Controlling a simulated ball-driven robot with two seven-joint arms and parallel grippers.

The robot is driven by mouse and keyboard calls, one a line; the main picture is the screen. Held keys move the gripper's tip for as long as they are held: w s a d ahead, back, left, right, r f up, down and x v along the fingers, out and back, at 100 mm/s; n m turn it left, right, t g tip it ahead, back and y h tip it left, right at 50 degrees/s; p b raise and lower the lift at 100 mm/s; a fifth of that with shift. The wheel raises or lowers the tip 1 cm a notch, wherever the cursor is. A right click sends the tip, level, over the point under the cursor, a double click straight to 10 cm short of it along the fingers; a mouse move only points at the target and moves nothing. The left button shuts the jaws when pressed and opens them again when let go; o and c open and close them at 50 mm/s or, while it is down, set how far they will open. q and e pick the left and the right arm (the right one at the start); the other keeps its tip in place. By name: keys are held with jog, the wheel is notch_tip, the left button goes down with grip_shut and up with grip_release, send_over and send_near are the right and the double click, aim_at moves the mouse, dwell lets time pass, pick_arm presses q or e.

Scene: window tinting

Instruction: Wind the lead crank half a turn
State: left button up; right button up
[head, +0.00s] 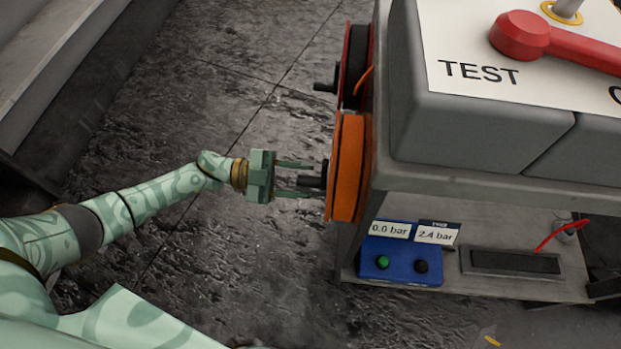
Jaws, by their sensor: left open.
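An orange reel (349,168) is mounted on the left side of the grey bench. A short black crank handle (311,182) sticks out from its face to the left. My left gripper (306,178) is open, with its two thin fingers pointing right, one above and one below this handle. I cannot tell whether the fingers touch it. Behind is a second reel (356,62), dark with a red rim, with its own black crank handle (325,87). Which reel carries the lead is not clear from the view. My right gripper is not in view.
The grey bench (455,178) fills the right, with a panel marked TEST (480,72) and a red lever (545,40) on top. A blue gauge box (401,262) and a black-topped tray (515,262) sit on its lower shelf. The dark floor (200,255) left of it is clear.

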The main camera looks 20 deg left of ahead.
pick_arm(q)
jog(key=shift+x, duration=1.3)
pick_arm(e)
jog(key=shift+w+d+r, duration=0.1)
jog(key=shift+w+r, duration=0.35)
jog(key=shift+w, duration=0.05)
pick_arm(q)
grip_shut()
